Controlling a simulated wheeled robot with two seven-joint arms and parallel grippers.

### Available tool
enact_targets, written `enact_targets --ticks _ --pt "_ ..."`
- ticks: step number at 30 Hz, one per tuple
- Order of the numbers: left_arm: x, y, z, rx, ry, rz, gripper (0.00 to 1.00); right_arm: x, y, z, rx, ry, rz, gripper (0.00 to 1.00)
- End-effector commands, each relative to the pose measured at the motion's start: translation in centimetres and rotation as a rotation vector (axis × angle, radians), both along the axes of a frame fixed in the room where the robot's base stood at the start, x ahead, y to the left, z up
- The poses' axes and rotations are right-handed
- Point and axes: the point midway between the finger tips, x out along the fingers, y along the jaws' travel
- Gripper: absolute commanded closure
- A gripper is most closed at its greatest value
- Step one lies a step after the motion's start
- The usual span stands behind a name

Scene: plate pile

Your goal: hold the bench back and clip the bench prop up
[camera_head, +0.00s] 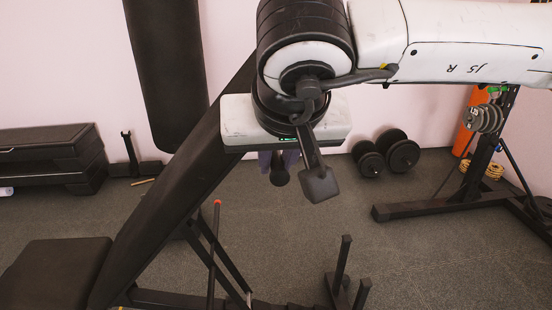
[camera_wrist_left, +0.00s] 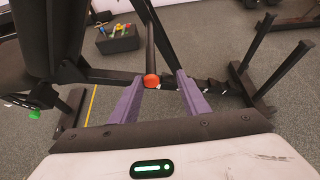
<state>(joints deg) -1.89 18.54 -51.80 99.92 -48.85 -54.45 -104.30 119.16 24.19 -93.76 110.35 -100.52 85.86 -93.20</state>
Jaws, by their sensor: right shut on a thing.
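The black bench back (camera_head: 165,205) leans up to the right from the seat (camera_head: 50,275); its upper end passes behind my right arm. My right gripper (camera_head: 279,164) is at the bench back's far side, its purple fingers closed around a dark part mostly hidden by the gripper body. The bench prop (camera_head: 213,250) is a dark rod with a red tip, standing nearly upright beneath the bench back. In the left wrist view the prop's red tip (camera_wrist_left: 152,80) shows between and beyond the spread purple fingers of my left gripper (camera_wrist_left: 155,88), which is open and empty. The left gripper is outside the head view.
Upright frame posts (camera_head: 341,270) stand right of the prop. Dumbbells (camera_head: 385,155) and a weight rack (camera_head: 450,200) are at the right. A hanging black bag (camera_head: 168,70) and stacked step platforms (camera_head: 50,155) are at the left.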

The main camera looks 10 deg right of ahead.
Motion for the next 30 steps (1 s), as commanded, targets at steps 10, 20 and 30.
enact_targets --ticks 10,20,30 --pt "0.0 -0.1 0.1 -0.002 0.000 -0.002 0.59 0.2 0.1 0.6 0.006 -0.014 -0.001 1.00" --pt "1.4 1.0 1.1 0.000 -0.002 -0.001 0.59 0.2 0.0 0.6 0.006 -0.014 -0.001 1.00" --pt "1.8 1.3 1.4 -0.001 -0.001 0.000 0.59 0.2 0.0 0.6 0.005 -0.014 -0.001 1.00"
